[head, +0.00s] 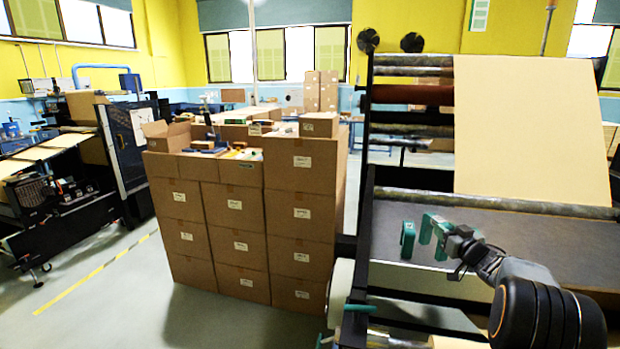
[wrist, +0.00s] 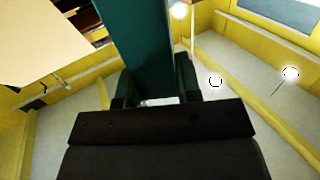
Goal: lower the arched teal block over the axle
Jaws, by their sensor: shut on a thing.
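The arched teal block (head: 427,228) is held by my gripper (head: 442,236), over the grey sloping bed of the machine at the right in the head view. In the wrist view the teal block (wrist: 137,45) rises as a broad dark upright strip between the two dark fingers of my gripper (wrist: 153,85). My gripper is shut on it. Another small teal arched piece (head: 408,240) shows just to its left; I cannot tell whether it rests on the bed. I cannot make out the axle for certain; the arm and machine hide part of the lower right.
A white roll end (head: 341,292) shows at the machine's lower left, with a teal bracket (head: 360,308) beside it. A kraft paper sheet (head: 530,125) hangs over rollers behind. Stacked cartons (head: 300,215) stand close on the left. Open floor (head: 100,300) lies farther left.

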